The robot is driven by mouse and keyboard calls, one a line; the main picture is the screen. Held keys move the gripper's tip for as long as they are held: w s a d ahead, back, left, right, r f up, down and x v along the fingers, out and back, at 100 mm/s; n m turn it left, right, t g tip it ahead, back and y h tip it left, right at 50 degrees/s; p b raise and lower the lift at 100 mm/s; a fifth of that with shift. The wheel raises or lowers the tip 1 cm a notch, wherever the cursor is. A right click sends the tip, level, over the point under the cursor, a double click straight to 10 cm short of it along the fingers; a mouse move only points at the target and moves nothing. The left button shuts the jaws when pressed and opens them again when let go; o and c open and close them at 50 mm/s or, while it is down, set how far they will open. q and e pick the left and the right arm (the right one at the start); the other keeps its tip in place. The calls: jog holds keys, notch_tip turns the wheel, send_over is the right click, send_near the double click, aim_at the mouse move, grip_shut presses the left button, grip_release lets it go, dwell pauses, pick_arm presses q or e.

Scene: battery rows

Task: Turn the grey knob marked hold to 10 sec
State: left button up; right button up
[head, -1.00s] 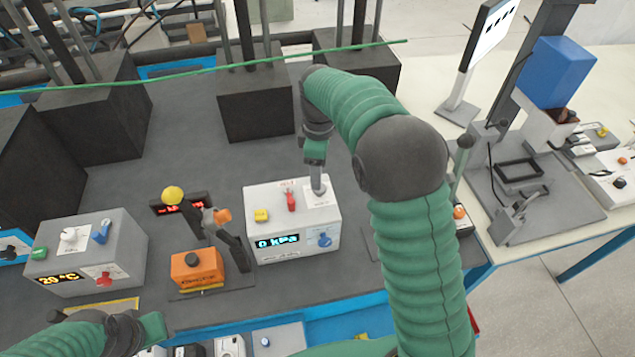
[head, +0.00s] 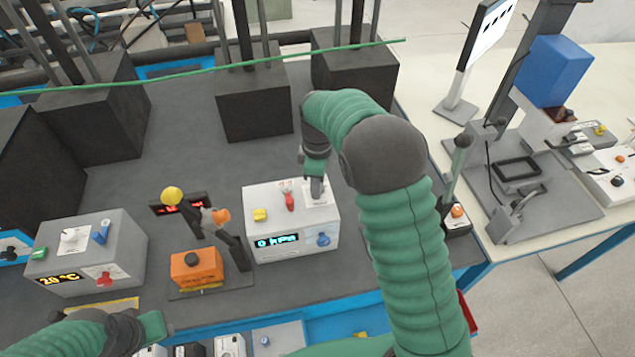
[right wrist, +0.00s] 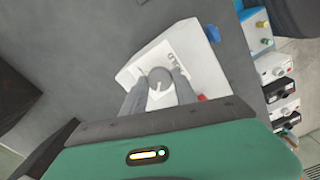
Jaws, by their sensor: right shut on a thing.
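The grey knob (right wrist: 160,78) sits on the top of a white box (head: 263,196) with a "0 kPa" display. In the right wrist view it has a white pointer line and lies between the fingers of my right gripper (right wrist: 157,88). My right gripper (head: 317,187) is shut on the knob from above; in the head view it hides the knob. The knob's markings are too small to read. My left gripper (head: 150,332) is at the lower left, away from this box; its fingers are not clear.
The same box carries a red knob (head: 290,202), a yellow button (head: 260,215) and a blue knob (head: 323,240). An orange box (head: 197,268) and a "20 °C" box (head: 85,258) stand to the left. Dark blocks (head: 253,103) stand behind.

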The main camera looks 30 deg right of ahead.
jog(key=shift+m, duration=0.3)
grip_shut()
jog(key=m+p, duration=0.1)
jog(key=m, duration=0.1)
jog(key=shift+r+m+p, duration=0.1)
jog(key=shift+m+p, duration=0.2)
jog(key=shift+p, duration=0.1)
jog(key=m+p, duration=0.2)
jog(key=m, duration=0.3)
jog(key=m+p, duration=0.1)
jog(key=m, duration=0.4)
jog(key=shift+m+p, duration=0.9)
jog(key=shift+m, duration=1.4)
jog(key=o, duration=1.2)
grip_release()
